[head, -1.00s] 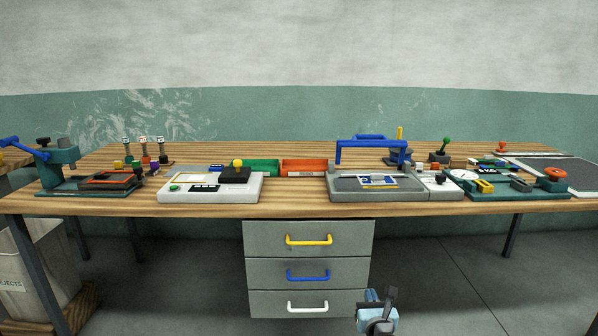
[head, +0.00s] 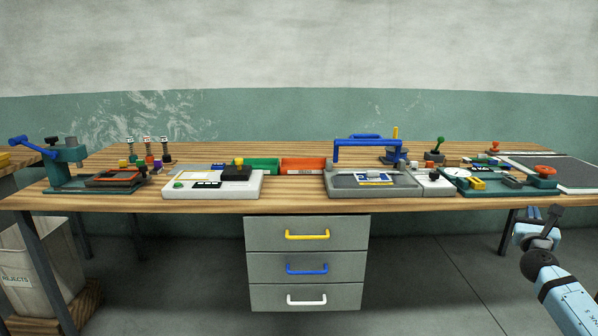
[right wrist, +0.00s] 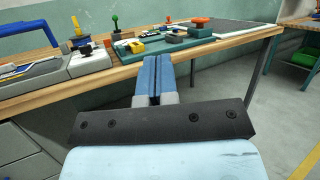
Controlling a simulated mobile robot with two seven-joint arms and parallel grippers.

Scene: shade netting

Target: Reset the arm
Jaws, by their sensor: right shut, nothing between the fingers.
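My right gripper (head: 545,218) is at the lower right of the head view, in front of the bench and low by its right front legs. In the right wrist view its blue fingers (right wrist: 157,75) are closed together with nothing between them. They point toward the bench's front edge, and no contact with it can be made out. My left gripper is not in view.
The wooden bench (head: 300,207) carries a grey press with a blue handle (head: 366,152), a white device (head: 213,190) and a teal fixture (head: 495,190). Grey drawers (head: 306,252) are below. A rejects bin (head: 38,265) stands left. The floor between drawers and right arm is clear.

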